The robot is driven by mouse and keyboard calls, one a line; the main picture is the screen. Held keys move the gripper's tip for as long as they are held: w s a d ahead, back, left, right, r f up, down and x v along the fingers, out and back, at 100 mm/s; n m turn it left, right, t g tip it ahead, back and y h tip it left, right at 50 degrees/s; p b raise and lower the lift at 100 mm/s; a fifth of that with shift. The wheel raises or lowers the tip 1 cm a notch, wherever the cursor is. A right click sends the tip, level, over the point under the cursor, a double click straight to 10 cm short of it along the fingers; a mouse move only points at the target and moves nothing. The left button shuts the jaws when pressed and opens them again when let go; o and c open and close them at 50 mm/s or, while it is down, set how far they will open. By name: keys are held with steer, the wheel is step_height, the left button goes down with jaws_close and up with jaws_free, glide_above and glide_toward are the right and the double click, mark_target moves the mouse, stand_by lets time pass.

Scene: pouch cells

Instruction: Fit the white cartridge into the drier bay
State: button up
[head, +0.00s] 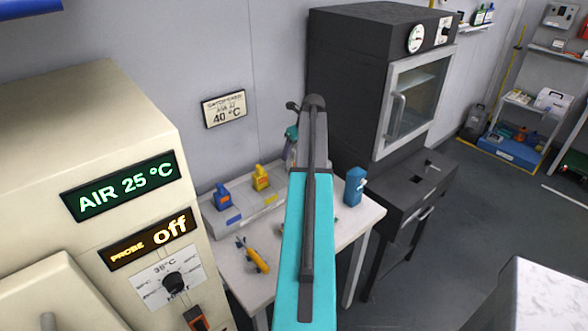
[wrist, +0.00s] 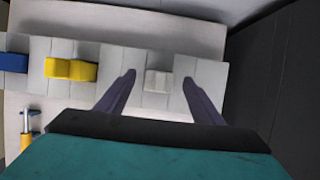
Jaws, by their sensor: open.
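The white cartridge (wrist: 157,81) sits in a pale rack (wrist: 215,75) in the wrist view, to the right of a yellow cartridge (wrist: 70,70) and a blue one (wrist: 12,62). My gripper (wrist: 158,82) is open, one dark finger on each side of the white cartridge. A gap shows on both sides, and I cannot tell the height of the fingertips. In the head view my arm hides the white cartridge and my fingers. No drier bay is plainly labelled; a dark square opening (head: 416,180) shows in the black stand below the oven.
A black oven (head: 352,70) with a glass door stands right of the table (head: 340,228). A blue object (head: 355,186) stands on the table's right; a yellow tool (head: 253,256) lies in front. A cream cabinet (head: 85,120) reading AIR 25 °C, probe off, stands left.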

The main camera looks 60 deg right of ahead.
mark_target(291, 157)
steer(key=shift+p+x, duration=0.85)
steer(key=shift+x, duration=0.4)
steer(key=shift+p+x, duration=0.3)
steer(key=shift+x, duration=0.9)
steer(key=c, duration=1.5)
steer(key=shift+r, duration=0.2)
steer(key=shift+r+b, duration=1.65)
steer(key=shift+r, duration=3.2)
